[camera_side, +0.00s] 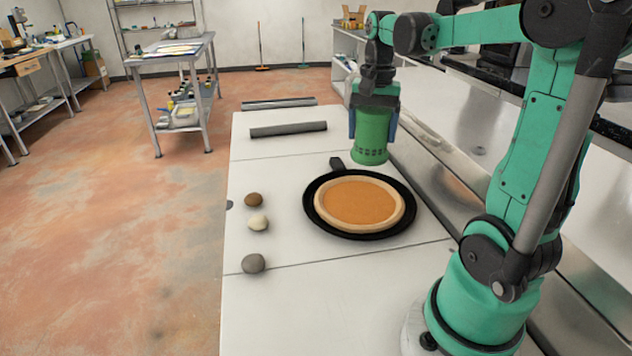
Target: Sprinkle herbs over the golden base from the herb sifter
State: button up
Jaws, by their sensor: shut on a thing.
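The golden base (361,203) is a round crust with a pale raised rim and an orange-gold middle. It lies in a black pan (318,220) on the white worktop, with the pan's short handle pointing to the back. The herb sifter (370,137) is a green cylinder with a row of small holes near its lower end. My gripper (374,118) is shut on the sifter, with a finger on each side. The sifter is upright, in front of the bare worktop behind the pan in the picture. No herbs show on the base.
Three round stones, one brown (253,200), one cream (258,223) and one grey (253,263), lie left of the pan. A dark grey bar (288,130) lies at the worktop's back. The front of the worktop (300,315) is clear.

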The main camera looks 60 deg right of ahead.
notch_tip(320, 180, down, 8)
dwell(0.7)
